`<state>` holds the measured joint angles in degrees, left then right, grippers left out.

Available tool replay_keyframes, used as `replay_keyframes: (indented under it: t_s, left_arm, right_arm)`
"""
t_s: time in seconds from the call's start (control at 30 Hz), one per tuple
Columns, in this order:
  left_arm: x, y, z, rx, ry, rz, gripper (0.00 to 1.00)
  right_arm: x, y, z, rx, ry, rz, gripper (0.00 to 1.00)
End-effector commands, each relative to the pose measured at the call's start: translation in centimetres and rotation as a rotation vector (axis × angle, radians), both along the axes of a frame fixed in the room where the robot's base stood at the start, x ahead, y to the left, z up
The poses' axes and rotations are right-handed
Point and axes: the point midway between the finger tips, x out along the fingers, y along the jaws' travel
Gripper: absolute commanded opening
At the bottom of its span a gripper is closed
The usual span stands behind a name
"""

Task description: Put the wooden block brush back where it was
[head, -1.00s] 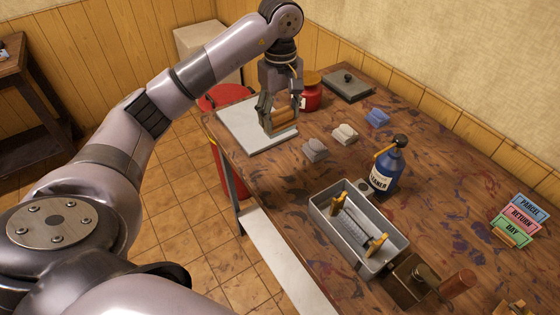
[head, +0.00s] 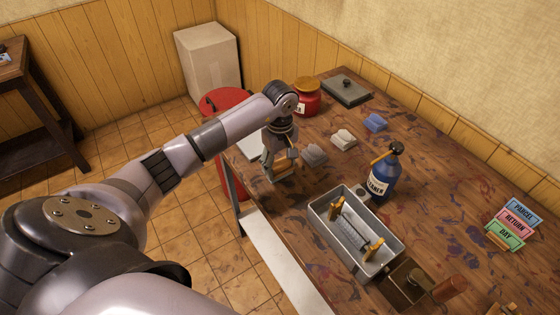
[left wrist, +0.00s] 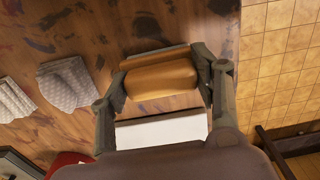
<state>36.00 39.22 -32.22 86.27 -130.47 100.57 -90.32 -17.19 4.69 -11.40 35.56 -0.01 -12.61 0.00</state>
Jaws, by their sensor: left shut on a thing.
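The wooden block brush (head: 286,165) is between the fingers of my left gripper (head: 279,172), over the left edge area of the table. In the left wrist view the brush (left wrist: 160,76) lies across the jaws, its tan rounded wooden back showing, with a finger at each end. My left gripper is shut on it. I cannot tell whether the brush touches the table. My right gripper is not in view.
A white board (head: 247,147) lies at the table's far left corner, partly hidden by my arm. A blue bottle (head: 383,176) and a grey metal tray (head: 322,208) stand nearer.

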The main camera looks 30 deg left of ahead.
Motion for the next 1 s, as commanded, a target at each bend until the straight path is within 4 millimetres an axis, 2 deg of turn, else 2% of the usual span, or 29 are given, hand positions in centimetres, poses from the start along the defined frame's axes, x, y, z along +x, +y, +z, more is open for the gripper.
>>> replay_keyframes:
  t_s: [0.27, 0.3, 0.6, 1.0]
  left_arm:
    - [0.04, 0.06, -0.35, 0.001, -0.002, 0.001, 0.36]
    - [0.04, 0.05, -0.27, 0.001, -0.002, 0.001, 0.59]
    - [0.01, 0.03, -0.22, 0.001, 0.000, 0.001, 0.78]
    - [0.08, 0.01, 0.38, 0.000, -0.002, 0.000, 0.78]
  right_arm:
    - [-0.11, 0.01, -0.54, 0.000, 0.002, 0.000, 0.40]
    - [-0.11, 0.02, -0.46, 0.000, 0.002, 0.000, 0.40]
    - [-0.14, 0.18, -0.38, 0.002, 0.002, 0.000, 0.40]
    - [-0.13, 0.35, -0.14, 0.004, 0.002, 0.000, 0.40]
